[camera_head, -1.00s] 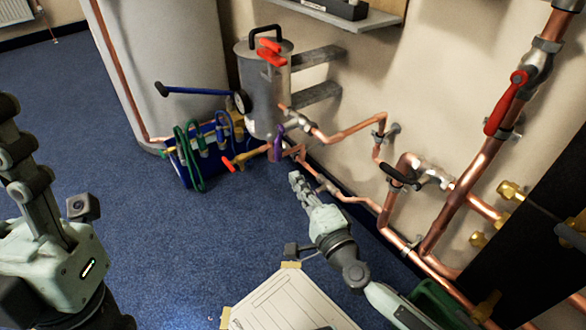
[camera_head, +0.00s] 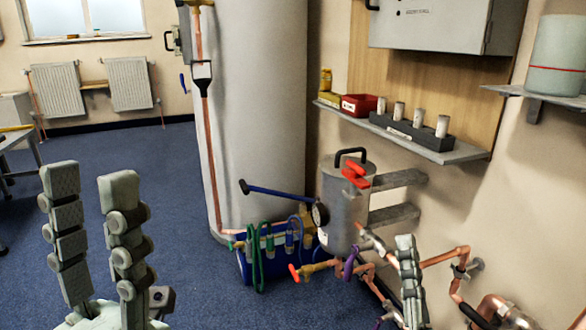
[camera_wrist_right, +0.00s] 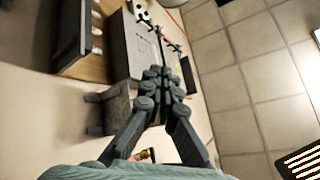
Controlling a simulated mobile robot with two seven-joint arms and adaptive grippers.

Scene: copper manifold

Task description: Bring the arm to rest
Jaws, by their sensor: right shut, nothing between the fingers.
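My right gripper (camera_head: 405,240) stands upright at the lower right of the head view, in front of the copper pipework (camera_head: 440,258). I cannot tell whether it touches the pipes. In the right wrist view its fingers (camera_wrist_right: 160,75) meet at the tips with nothing between them. My left gripper (camera_head: 90,178) is at the lower left of the head view. Its two fingers point up, apart, with nothing between them, over the blue floor.
A grey metal vessel (camera_head: 343,207) with red handles and a blue manifold with hoses (camera_head: 275,262) stand by the tall cylinder (camera_head: 262,100). A shelf (camera_head: 468,153) juts from the wall above the right gripper. Blue carpet (camera_head: 175,160) is open at left.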

